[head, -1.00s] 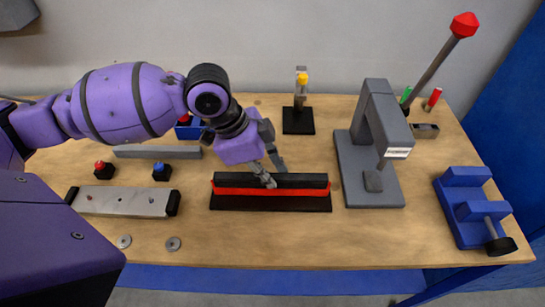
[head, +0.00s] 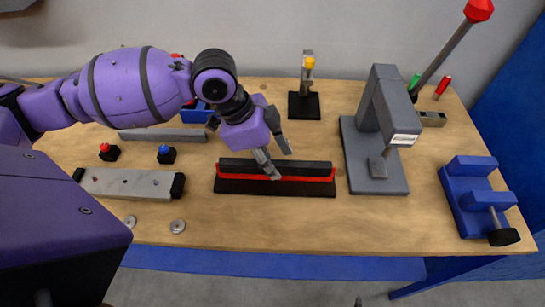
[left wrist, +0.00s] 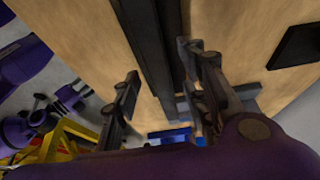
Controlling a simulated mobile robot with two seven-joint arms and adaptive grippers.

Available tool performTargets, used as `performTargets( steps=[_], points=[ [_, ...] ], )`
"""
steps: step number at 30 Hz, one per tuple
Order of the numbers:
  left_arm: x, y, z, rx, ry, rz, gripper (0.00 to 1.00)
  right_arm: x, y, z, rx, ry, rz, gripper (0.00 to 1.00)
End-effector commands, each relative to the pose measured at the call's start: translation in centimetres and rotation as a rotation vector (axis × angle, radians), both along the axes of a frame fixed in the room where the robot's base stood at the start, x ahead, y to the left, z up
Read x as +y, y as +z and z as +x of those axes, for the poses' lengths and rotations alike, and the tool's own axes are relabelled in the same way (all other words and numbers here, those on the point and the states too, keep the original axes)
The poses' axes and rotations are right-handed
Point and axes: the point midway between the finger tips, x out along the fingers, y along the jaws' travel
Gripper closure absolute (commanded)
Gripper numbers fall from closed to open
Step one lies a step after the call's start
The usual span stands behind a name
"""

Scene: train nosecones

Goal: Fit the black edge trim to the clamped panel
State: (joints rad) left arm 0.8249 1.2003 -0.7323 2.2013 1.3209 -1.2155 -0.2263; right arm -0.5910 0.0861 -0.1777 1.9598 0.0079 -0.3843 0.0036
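The black edge trim (head: 232,164) lies along the top of the red panel (head: 232,177), which shows as a thin red band above a long black base (head: 275,189). Whether the trim is fully seated cannot be told. My left gripper (head: 279,163) is open at the middle of this stack. One finger reaches down in front of the trim, and the other is behind and above it. In the left wrist view a long dark strip (left wrist: 148,35) runs between the spread fingers of my left gripper (left wrist: 160,85). My right gripper is not in view.
A grey press (head: 375,120) with a red-knobbed lever stands to the right, and a blue vise (head: 468,200) at the far right. A metal bar (head: 125,183), red button (head: 109,152) and blue button (head: 166,154) lie left. The table front is mostly clear.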

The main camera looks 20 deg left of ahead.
Motion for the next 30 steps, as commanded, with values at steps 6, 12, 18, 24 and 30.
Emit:
performTargets(
  steps=[6,12,18,24,30],
  points=[
    [0.3,0.7,0.0,-0.001,0.000,0.000,0.60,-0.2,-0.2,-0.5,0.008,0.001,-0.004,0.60],
    [1.7,4.1,-0.4,-0.004,0.002,0.002,0.60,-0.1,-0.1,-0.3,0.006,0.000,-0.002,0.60],
    [3.3,8.0,-0.8,-0.003,0.002,0.004,0.60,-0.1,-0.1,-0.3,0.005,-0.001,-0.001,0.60],
    [4.2,10.4,-1.2,0.000,0.001,0.001,0.60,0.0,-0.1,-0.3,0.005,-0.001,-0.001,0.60],
    [4.4,11.1,-1.3,0.001,0.000,0.000,0.60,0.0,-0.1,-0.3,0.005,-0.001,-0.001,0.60]
  ],
)
